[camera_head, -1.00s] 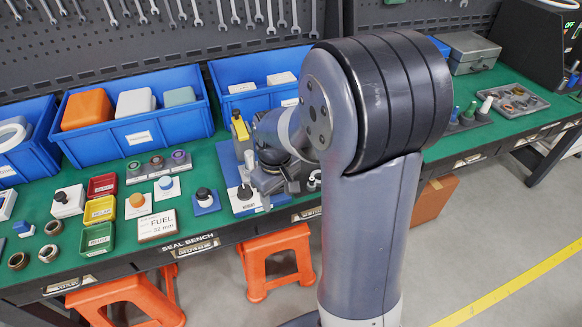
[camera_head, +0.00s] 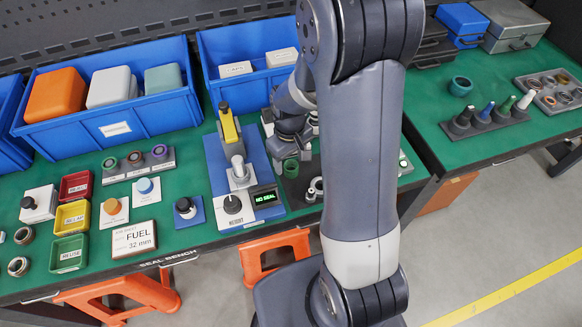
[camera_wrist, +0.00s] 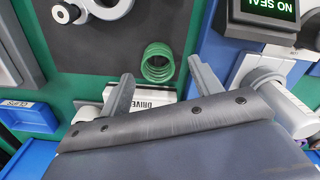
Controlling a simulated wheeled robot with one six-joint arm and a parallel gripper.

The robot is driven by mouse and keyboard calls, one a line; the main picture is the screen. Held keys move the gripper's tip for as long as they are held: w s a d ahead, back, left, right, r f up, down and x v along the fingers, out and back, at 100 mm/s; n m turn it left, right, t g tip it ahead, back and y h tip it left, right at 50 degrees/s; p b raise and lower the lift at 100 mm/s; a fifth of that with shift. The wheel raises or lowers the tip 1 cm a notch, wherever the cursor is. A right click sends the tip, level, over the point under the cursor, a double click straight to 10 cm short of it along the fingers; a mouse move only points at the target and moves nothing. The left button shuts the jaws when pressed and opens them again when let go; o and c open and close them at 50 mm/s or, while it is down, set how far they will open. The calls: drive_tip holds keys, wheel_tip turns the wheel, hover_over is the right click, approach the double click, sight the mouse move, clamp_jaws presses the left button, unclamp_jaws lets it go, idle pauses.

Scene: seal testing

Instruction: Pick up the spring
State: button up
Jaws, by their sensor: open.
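The spring is a green coil (camera_wrist: 157,62) standing on a dark grey mat, in the upper middle of the wrist view. In the head view the green spring (camera_head: 291,167) shows just below my gripper (camera_head: 291,140), partly crowded by the arm. In the wrist view my gripper (camera_wrist: 165,86) has its two fingers apart, with the spring in the gap just beyond the fingertips. Nothing is between the fingers in hold. Whether a finger touches the spring cannot be told.
The blue test stand (camera_head: 217,165) with its "NO SEAL" display (camera_head: 266,198) stands left of the spring. A white block marked "DRIVER" (camera_wrist: 150,99) lies close to the fingers in the wrist view. A white ring part (camera_wrist: 110,8) is on the mat. Blue bins (camera_head: 120,128) stand behind.

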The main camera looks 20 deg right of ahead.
sight(291, 166)
drive_tip(key=shift+d+f, duration=0.15)
drive_tip(key=shift+f, duration=1.65)
drive_tip(key=c, duration=1.1)
